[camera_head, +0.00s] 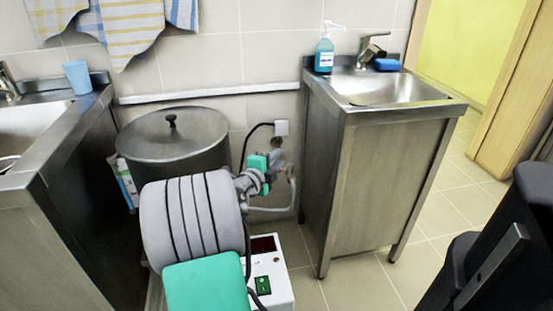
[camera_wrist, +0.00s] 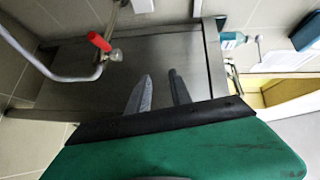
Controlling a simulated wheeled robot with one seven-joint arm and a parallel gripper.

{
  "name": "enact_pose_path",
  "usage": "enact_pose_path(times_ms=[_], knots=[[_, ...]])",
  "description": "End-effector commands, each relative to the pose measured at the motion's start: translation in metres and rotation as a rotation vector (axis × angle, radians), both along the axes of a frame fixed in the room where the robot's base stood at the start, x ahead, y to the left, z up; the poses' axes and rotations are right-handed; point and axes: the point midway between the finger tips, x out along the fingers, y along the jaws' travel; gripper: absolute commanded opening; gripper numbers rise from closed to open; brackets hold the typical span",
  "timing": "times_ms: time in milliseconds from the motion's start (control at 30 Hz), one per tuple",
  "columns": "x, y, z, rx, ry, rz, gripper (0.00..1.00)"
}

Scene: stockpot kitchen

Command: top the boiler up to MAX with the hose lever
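The boiler (camera_head: 173,149) is a round steel pot with a black-knobbed lid (camera_head: 175,134) on top, between two steel sink units in the head view. Its front is partly hidden by my arm, and no water level or MAX mark shows. In the wrist view, a red lever (camera_wrist: 98,41) sits on a small valve at the end of a pale hose or pipe (camera_wrist: 50,76). My gripper (camera_wrist: 160,80) shows two grey fingers, apart, with nothing between them. The red lever is up and left of the fingers, not touching them. The pale pipe also shows in the head view (camera_head: 292,192).
A steel sink cabinet (camera_head: 375,190) stands right of the boiler, with a soap bottle (camera_head: 324,55) and blue sponge (camera_head: 387,64) on it. Another sink counter (camera_head: 75,130) with a blue cup (camera_head: 77,77) is left. A white box (camera_head: 275,268) with a dark display stands below my arm.

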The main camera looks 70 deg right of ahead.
Motion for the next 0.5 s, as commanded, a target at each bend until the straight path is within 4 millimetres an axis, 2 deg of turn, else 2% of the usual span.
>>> enact_pose_path(times_ms=[67,167,267,300,333,500], knots=[[0.000,0.000,-0.001,0.001,0.000,0.000,0.29],[-0.003,0.000,-0.025,0.031,0.024,-0.004,0.37],[-0.010,0.003,-0.089,0.112,0.086,-0.010,0.38],[-0.009,0.004,-0.125,0.148,0.114,0.001,0.38],[-0.005,0.002,-0.133,0.156,0.199,0.031,0.38],[0.007,-0.003,-0.142,0.178,0.689,0.167,0.38]])
